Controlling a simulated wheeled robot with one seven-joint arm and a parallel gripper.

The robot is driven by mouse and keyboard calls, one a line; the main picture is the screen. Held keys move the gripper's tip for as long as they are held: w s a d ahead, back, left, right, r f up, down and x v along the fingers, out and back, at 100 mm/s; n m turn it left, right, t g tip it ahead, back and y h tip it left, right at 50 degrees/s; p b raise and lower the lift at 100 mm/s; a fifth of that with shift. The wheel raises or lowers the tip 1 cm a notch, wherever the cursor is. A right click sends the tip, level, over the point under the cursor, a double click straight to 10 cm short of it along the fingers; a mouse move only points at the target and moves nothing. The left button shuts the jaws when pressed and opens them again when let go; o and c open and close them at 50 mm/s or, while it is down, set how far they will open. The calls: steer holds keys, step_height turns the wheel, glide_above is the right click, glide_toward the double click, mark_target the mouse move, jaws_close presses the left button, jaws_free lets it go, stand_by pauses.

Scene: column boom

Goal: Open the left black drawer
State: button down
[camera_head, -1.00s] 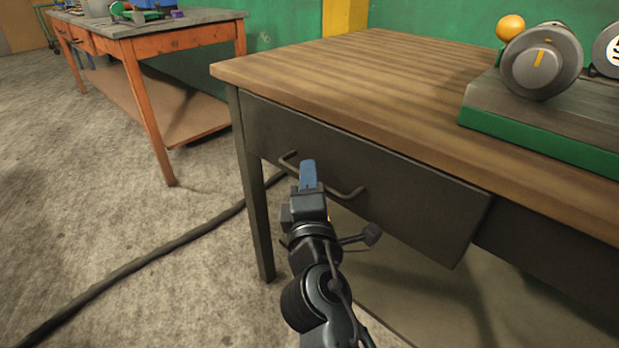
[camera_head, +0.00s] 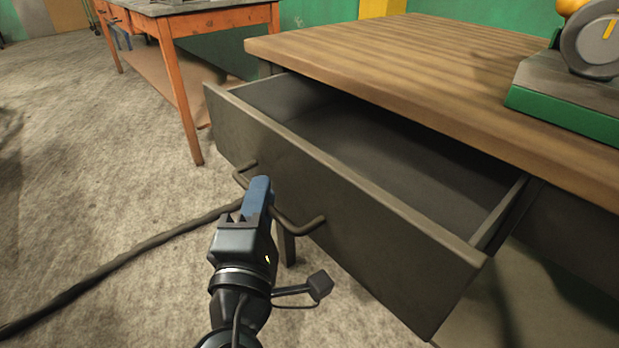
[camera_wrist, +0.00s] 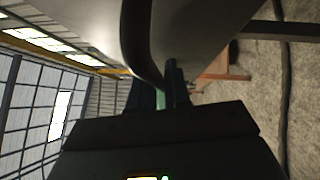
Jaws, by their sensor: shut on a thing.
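The left black drawer (camera_head: 340,205) is pulled well out from under the wooden tabletop, and its inside looks empty. Its dark bar handle (camera_head: 300,226) runs across the front panel. My gripper (camera_head: 258,194), with blue fingers, is shut on the handle near its middle. In the wrist view, the handle (camera_wrist: 152,50) runs down between my fingers (camera_wrist: 170,85), with the drawer front (camera_wrist: 205,35) close beside it. The fingers partly hide the gripped stretch of handle.
The wooden tabletop (camera_head: 400,70) overhangs the drawer. A grey machine on a green base (camera_head: 560,115) stands on it at the right. An orange workbench (camera_head: 185,95) stands at the back left. A thick dark cable (camera_head: 120,262) crosses the floor, which is otherwise clear at left.

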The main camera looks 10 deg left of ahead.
steer(key=s+a, duration=1)
steer(key=s, duration=0.3)
steer(key=shift+s+a, duration=0.2)
steer(key=shift+f, duration=0.1)
steer(key=c, duration=1.2)
jaws_free()
steer(key=shift+s, duration=0.1)
steer(key=s, duration=0.2)
steer(key=s+p, duration=0.1)
steer(key=s, duration=0.2)
steer(key=s+d+f+p, duration=0.1)
steer(key=s, duration=0.1)
steer(key=shift+s, duration=0.2)
